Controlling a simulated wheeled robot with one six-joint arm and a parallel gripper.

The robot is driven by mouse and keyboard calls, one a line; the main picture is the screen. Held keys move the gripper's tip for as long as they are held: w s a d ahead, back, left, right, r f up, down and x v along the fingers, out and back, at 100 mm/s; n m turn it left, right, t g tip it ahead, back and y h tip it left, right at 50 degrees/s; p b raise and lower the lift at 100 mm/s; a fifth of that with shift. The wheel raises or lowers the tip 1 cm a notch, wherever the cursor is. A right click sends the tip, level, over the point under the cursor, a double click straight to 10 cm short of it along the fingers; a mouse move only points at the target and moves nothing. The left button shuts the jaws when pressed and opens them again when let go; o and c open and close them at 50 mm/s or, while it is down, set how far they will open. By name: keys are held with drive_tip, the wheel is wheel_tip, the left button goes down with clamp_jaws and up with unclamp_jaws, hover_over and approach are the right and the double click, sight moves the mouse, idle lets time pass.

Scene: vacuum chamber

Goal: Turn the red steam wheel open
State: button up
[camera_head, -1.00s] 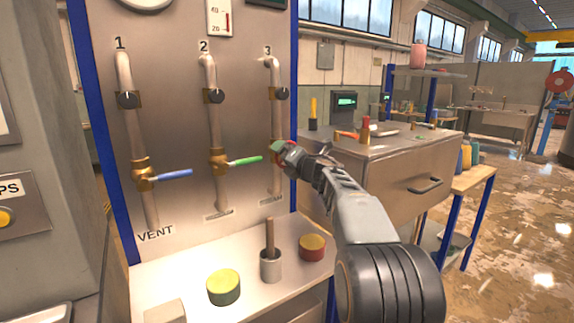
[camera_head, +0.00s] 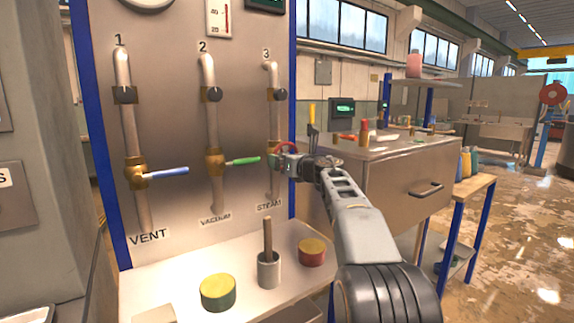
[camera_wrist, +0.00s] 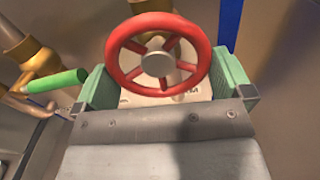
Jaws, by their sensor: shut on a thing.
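The red steam wheel (camera_wrist: 157,64) fills the middle of the wrist view, a red ring with several spokes and a grey hub. In the head view its upper rim (camera_head: 287,146) shows above my gripper (camera_head: 283,162), on pipe 3 marked STEAM. My gripper (camera_wrist: 166,90) has green-lined fingers on the left and right of the wheel and is shut on it. The lower part of the wheel is hidden by the gripper in the head view.
A green lever (camera_head: 242,161) on the VACUUM pipe lies just left of my gripper. A blue lever (camera_head: 168,172) is on the VENT pipe. Below, a shelf holds a yellow-green tin (camera_head: 218,293), a grey cup (camera_head: 269,270) and a red tin (camera_head: 312,253). A workbench (camera_head: 395,190) stands to the right.

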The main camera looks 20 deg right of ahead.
drive_tip(key=shift+f+n, duration=0.1)
drive_tip(key=shift+n, duration=0.4)
drive_tip(key=o, duration=0.5)
drive_tip(key=shift+s, duration=0.1)
drive_tip(key=s+d, duration=0.1)
drive_tip(key=s, duration=0.3)
drive_tip(key=s+b, duration=0.1)
drive_tip(key=s, duration=0.4)
drive_tip(key=s+d, duration=0.1)
drive_tip(key=s, duration=0.3)
drive_tip(key=shift+s+d+b, duration=0.15)
drive_tip(key=shift+d+b, duration=0.2)
drive_tip(key=shift+b, duration=0.05)
wheel_tip(320, 180, up, 6)
drive_tip(key=a+m+t+h+p, duration=0.1)
drive_tip(key=m+h+p, duration=0.3)
drive_tip(key=m+p, duration=0.45)
drive_tip(key=s+a+f+m+g+p, duration=0.5)
drive_tip(key=s+m, duration=0.2)
drive_tip(key=m, duration=0.3)
drive_tip(key=s+a+f+m+g+p, duration=0.5)
drive_tip(key=s+m, duration=0.2)
drive_tip(key=m, duration=0.3)
drive_tip(key=s+a+f+m+g+p, duration=0.5)
drive_tip(key=s+m, duration=0.3)
drive_tip(key=m, duration=0.2)
drive_tip(key=shift+a+f+y, duration=0.25)
drive_tip(key=shift+a+y, duration=0.1)
drive_tip(key=shift+y, duration=0.05)
